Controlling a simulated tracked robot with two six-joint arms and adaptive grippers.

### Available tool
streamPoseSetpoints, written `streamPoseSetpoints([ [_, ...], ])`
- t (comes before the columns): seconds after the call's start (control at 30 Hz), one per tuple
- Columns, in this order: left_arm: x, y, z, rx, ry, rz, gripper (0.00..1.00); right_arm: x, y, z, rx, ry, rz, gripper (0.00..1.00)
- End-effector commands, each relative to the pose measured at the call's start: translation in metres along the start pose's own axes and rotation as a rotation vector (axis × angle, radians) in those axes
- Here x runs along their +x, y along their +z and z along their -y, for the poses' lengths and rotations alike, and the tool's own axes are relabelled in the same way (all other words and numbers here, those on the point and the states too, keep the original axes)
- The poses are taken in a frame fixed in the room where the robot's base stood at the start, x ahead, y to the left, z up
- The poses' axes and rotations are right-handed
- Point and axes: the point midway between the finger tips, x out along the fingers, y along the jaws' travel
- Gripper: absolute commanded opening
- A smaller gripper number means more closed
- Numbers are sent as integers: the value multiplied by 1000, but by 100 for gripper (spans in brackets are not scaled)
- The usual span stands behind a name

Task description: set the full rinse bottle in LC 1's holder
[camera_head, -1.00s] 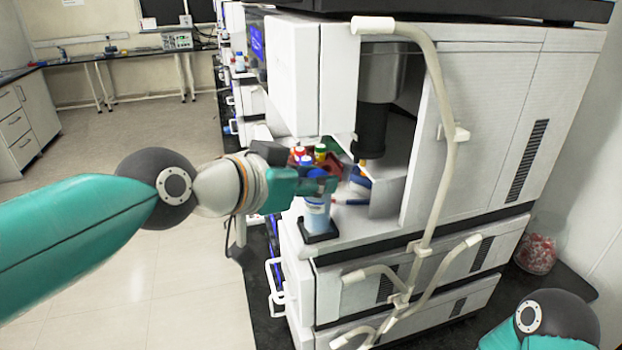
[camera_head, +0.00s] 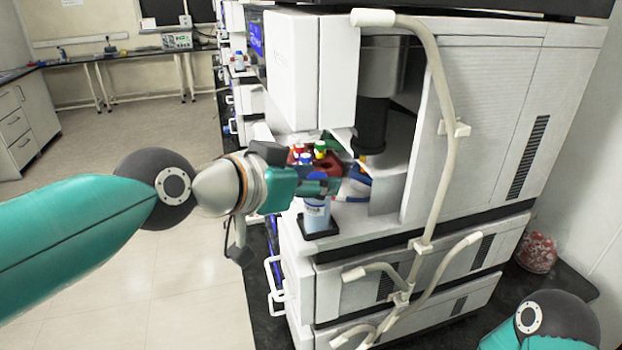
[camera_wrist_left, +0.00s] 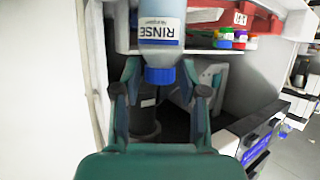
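The rinse bottle (camera_head: 317,216), pale blue with a white label, stands upright in the black square holder (camera_head: 320,234) on the ledge of the nearest LC stack (camera_head: 470,110). In the left wrist view the rinse bottle (camera_wrist_left: 162,22) appears upside down, with its blue cap (camera_wrist_left: 160,75) between the fingers. My left gripper (camera_head: 322,184) is at the bottle's cap and shoulder, one finger on each side; it also shows in the left wrist view (camera_wrist_left: 160,68). Its fingers look spread, with slim gaps beside the cap. My right gripper is out of view.
A red tray (camera_head: 328,168) with several coloured-cap bottles stands just behind the holder. A pale tube rail (camera_head: 440,130) runs down the stack's front, right of the bottle. A black column (camera_head: 372,125) hangs above the ledge. Open floor (camera_head: 130,190) lies left.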

Motion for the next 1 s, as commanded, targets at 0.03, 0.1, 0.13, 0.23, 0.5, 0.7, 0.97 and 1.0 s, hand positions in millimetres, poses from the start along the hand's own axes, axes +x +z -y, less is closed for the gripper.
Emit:
streamPoseSetpoints([
  [0.03, 0, 0, 0, 0, 0, 0, 56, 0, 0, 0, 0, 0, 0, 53],
  [0.1, 0, 0, 0, 0, 0, 0, 58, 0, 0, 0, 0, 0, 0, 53],
  [0.13, 0, 0, 0, 0, 0, 0, 58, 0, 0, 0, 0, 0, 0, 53],
  [0.23, 0, 0, 0, 0, 0, 0, 58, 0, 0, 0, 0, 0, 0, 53],
  [0.5, -9, 0, 0, 0, -1, 0, 58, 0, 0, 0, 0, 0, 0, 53],
  [0.7, -41, 0, 1, 0, -2, -3, 58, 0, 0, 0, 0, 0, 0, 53],
  [0.97, -93, 0, 0, 0, -2, -3, 58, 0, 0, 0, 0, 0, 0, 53],
  [1.0, -99, 0, 1, 0, -2, -3, 58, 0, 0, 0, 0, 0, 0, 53],
])
